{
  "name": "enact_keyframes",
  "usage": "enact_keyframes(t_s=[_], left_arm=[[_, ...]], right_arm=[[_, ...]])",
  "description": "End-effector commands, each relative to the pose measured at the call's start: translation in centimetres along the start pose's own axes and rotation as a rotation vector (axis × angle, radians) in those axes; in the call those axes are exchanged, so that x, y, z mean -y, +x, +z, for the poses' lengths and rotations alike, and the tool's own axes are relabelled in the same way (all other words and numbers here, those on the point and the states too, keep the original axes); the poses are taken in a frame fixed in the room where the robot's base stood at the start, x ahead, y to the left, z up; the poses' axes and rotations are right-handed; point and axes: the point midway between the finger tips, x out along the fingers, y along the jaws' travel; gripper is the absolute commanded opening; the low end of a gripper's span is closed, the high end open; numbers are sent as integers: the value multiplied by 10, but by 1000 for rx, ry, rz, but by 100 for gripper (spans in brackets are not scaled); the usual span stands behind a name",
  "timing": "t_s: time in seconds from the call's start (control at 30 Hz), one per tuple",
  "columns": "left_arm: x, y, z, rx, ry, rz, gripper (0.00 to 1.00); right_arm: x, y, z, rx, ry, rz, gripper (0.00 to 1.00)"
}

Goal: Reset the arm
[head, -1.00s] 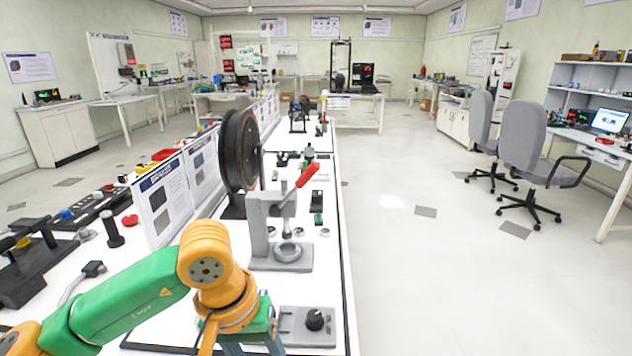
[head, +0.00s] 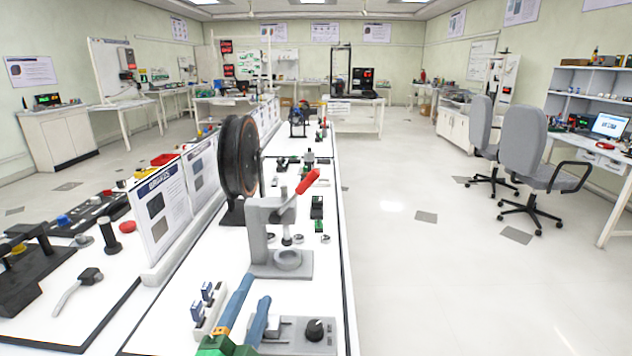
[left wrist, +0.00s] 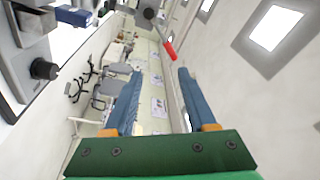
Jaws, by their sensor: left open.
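My left gripper (head: 256,289) shows at the bottom of the head view, with two blue fingers on a green and orange body. The fingers are apart and point away from me, over the near end of the white bench. Nothing is between them. The left wrist view shows the same open, empty fingers (left wrist: 159,74). The grey press (head: 268,235) with a red lever stands on the bench beyond the fingertips. The rest of my left arm is out of the head view. My right gripper is not in view.
A grey box with a black knob (head: 315,330) lies right of the fingers. A small holder with blue-topped pieces (head: 205,308) is at their left. A black reel (head: 238,160) stands behind the press. The floor right of the bench (head: 420,270) is clear.

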Motion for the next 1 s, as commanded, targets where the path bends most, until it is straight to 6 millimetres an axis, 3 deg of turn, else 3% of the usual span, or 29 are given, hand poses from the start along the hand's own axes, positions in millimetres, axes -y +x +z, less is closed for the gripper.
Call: enact_keyframes(t_s=[0.03,0.1,0.2,0.4,0.57,0.77,0.87,1.0], left_arm=[[-32,-16,33,143,-150,121,57],[-73,-46,69,339,-338,267,57],[-119,-94,100,577,-538,424,57],[-176,-193,123,974,-799,642,57],[-199,-267,121,1259,-932,770,57],[-253,-265,146,1279,-909,800,57],[-282,-276,158,1296,-899,819,57],[-324,-310,176,1330,-880,854,57]], right_arm=[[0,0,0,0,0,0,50],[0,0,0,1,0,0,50],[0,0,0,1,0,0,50],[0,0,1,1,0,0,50],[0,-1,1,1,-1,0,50],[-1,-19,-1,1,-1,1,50],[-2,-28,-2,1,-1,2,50],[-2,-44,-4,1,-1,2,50]])
